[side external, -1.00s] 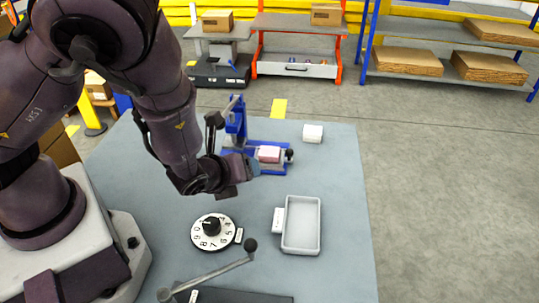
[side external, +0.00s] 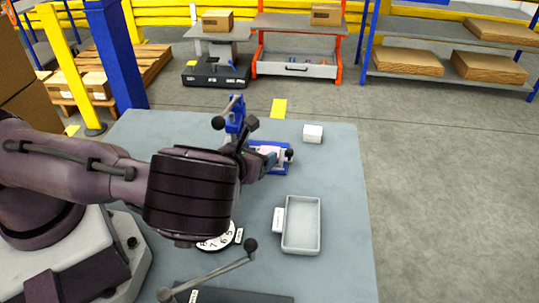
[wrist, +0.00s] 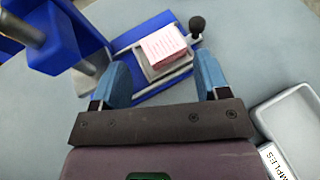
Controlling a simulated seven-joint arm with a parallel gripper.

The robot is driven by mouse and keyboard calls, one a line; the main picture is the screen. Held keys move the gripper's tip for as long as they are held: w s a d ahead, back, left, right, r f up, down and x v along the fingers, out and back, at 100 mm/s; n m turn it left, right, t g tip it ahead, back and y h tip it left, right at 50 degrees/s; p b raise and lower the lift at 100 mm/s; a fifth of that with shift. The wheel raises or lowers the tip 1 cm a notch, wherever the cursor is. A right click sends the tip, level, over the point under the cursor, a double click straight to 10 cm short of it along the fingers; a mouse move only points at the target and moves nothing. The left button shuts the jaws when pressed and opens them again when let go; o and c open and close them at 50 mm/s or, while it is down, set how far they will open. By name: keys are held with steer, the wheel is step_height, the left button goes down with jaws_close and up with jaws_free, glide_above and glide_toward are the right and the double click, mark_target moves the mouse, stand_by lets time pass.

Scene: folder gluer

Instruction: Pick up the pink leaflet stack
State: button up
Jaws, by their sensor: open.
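The pink leaflet stack (wrist: 164,45) lies in a small pale tray on a blue fixture (wrist: 127,41), ahead of my gripper in the wrist view. In the side view the stack (side external: 267,150) is partly hidden behind my wrist. My gripper (wrist: 162,80) is open, with its two blue fingers spread apart and nothing between them. The fingertips point toward the stack and stand short of it in the wrist view. In the side view my gripper (side external: 262,160) is close beside the fixture.
A blue upright with a lever (side external: 235,115) stands at the fixture's left. A grey samples tray (side external: 301,226) lies nearer on the table, and a white block (side external: 313,133) farther back. A dial (side external: 217,240) and a lever (side external: 215,271) are at the front.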

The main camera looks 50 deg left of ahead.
mark_target(267, 151)
steer(key=x, duration=0.5)
steer(key=shift+f, duration=0.15)
steer(key=c, duration=0.7)
